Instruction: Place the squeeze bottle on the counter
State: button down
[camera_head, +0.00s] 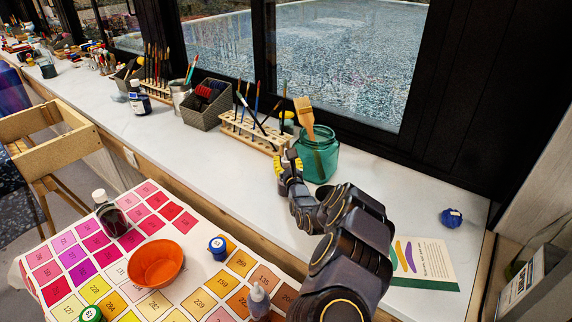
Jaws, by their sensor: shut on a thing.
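My gripper (290,166), dark with yellow finger parts, is over the white counter (222,168), just left of the green glass jar. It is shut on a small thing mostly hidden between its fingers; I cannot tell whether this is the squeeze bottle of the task. A small pale bottle with a pointed tip (258,301), like a squeeze bottle, stands on the chart-covered table at the bottom, left of my arm. I cannot tell the gripper's height above the counter.
The green jar (317,160) holds a wide brush. A wooden brush rack (250,130) and a dark basket (206,108) stand behind-left. A blue lump (451,218) and a printed card (424,262) lie right. An orange bowl (155,264) and dark bottle (110,215) stand on the table.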

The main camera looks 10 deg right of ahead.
jog(key=shift+f, duration=0.65)
jog(key=shift+f, duration=0.1)
jog(key=c, duration=0.8)
grip_release()
